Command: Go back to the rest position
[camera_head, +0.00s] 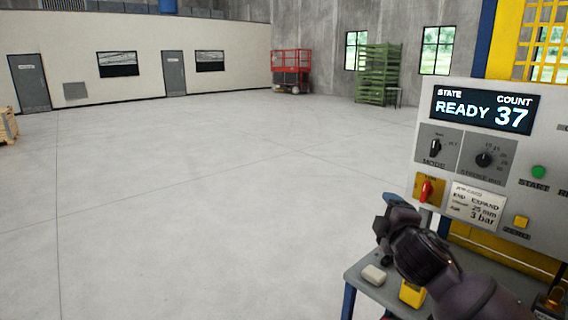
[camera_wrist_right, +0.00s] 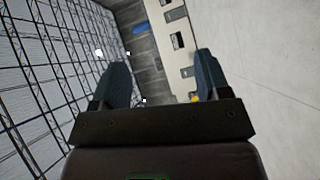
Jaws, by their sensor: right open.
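My right gripper (camera_head: 388,222) is at the lower right of the head view, in front of the machine's control panel (camera_head: 545,150) and above the small grey table (camera_head: 362,290). In the right wrist view my right gripper (camera_wrist_right: 158,75) shows its two dark fingers wide apart. Nothing is between them. My left gripper is not in view. No copper tube can be made out. The panel display (camera_head: 485,110) reads READY and count 37.
A pale block (camera_head: 374,275) and a yellow object (camera_head: 412,293) are on the grey table. Open floor (camera_head: 190,200) fills the left. A green rack (camera_head: 378,75) stands far back.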

